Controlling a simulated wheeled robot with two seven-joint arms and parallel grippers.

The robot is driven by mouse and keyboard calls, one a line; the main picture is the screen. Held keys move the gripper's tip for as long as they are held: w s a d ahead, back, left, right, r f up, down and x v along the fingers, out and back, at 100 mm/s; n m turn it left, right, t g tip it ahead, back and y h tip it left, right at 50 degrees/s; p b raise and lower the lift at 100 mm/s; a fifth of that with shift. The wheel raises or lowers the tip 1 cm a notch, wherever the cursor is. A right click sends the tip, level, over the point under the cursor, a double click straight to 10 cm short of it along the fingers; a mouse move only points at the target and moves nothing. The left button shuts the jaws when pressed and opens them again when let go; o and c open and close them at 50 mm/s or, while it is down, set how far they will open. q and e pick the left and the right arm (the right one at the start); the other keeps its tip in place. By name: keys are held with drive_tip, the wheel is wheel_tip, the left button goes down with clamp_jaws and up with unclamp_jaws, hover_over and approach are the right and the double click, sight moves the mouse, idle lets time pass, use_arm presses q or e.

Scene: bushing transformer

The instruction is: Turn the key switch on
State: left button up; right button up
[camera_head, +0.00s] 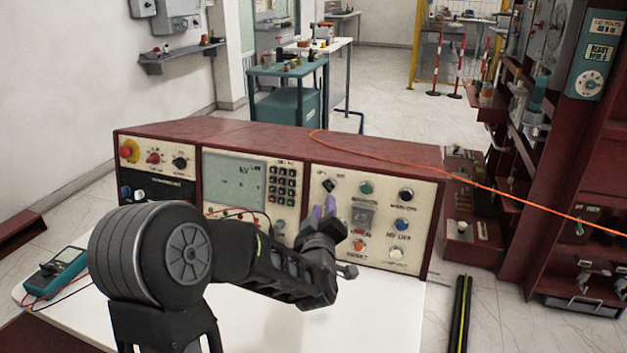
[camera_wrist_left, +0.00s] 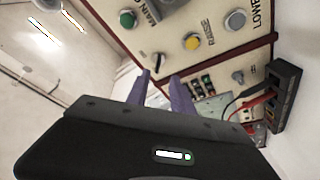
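The control console (camera_head: 283,137) has a cream right-hand panel with several buttons. A small black switch (camera_head: 328,185) at that panel's top left, under small lettering, looks like the key switch. My left gripper (camera_head: 324,211) is in front of the panel, just below this switch in the picture. In the left wrist view its two purple fingers (camera_wrist_left: 161,76) are apart with nothing between them. A small dark switch (camera_wrist_left: 158,58) shows just beyond the gap between the tips; I cannot tell whether they touch it. My right gripper is in neither view.
Near the switch are a green button (camera_head: 366,187) and a black knob (camera_head: 406,194). An orange cable (camera_head: 480,183) runs over the console's top to the right. A teal meter (camera_head: 57,269) with leads lies on the white table (camera_head: 375,315). A red cabinet stands at right.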

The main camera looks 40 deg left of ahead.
sight(327, 189)
use_arm(q)
drive_tip(key=p+x, duration=0.1)
drive_tip(key=x, duration=0.6)
drive_tip(key=shift+w+r, duration=0.15)
drive_tip(key=shift+w, duration=0.15)
drive_tip(key=shift+c, duration=0.5)
clamp_jaws()
